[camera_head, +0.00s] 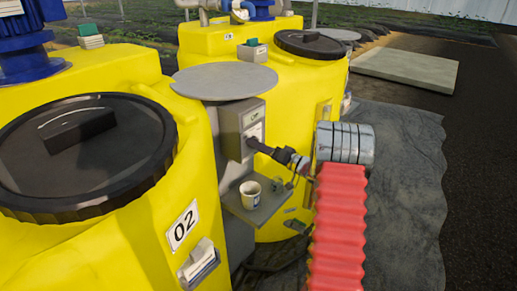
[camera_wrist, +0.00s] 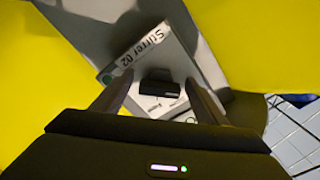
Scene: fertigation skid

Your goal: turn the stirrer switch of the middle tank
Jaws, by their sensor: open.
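The stirrer switch is a black bar-shaped knob (camera_wrist: 158,88) on a grey box whose label (camera_wrist: 146,47) reads "Stirrer 02". In the wrist view the bar lies roughly crosswise. The grey switch box (camera_head: 228,128) also shows in the head view, beside the yellow tank marked 02 (camera_head: 196,255). My gripper (camera_wrist: 157,82) is open, with one finger on each side of the knob in the picture. I cannot tell whether the fingers touch it. In the head view my gripper (camera_head: 254,145) is right at the box front and hides the knob.
A small shelf (camera_head: 262,212) with a white cup (camera_head: 250,194) sits below the box, under my gripper. A round grey lid (camera_head: 224,81) overhangs the box. Another yellow tank (camera_head: 300,100) stands behind. Dark ground sheet (camera_head: 403,180) lies clear at the right.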

